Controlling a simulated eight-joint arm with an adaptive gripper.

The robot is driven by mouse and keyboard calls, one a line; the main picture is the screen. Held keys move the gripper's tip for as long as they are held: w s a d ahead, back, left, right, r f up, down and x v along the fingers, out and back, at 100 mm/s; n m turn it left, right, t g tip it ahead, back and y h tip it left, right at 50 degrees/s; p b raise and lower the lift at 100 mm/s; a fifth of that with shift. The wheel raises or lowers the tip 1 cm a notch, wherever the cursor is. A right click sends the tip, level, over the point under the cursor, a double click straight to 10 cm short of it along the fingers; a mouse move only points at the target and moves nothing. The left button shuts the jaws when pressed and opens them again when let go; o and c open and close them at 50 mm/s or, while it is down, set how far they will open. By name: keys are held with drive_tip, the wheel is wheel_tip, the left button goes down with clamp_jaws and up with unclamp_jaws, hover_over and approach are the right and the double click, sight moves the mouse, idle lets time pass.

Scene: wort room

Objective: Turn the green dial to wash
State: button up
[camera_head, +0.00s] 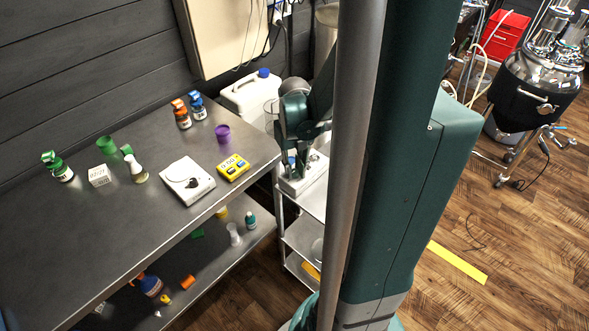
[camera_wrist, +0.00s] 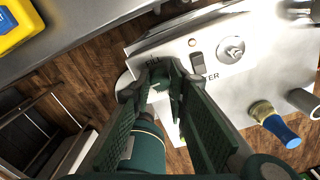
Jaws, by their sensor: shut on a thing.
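My gripper (camera_wrist: 165,80) is shut on the green dial (camera_wrist: 160,87), of which only a small part shows between the fingertips. The dial is on the top of a pale panel (camera_wrist: 262,72) with printed letters that my fingers partly cover, so I cannot make out a wash mark or where the dial points. In the head view my gripper (camera_head: 297,158) reaches down to the pale machine (camera_head: 300,185) on a white cart; the dial is hidden there.
Beside the dial are a dark rocker switch (camera_wrist: 198,66) and a silver knob (camera_wrist: 232,50). A blue-capped part (camera_wrist: 281,131) stands at the panel's edge. The steel bench (camera_head: 90,225) at left carries bottles, a scale (camera_head: 187,180) and a yellow device (camera_head: 233,167).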

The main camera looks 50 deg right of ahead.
sight(294, 171)
drive_tip(key=o, duration=0.9)
drive_tip(key=shift+r, duration=0.15)
drive_tip(key=shift+r, duration=5.85)
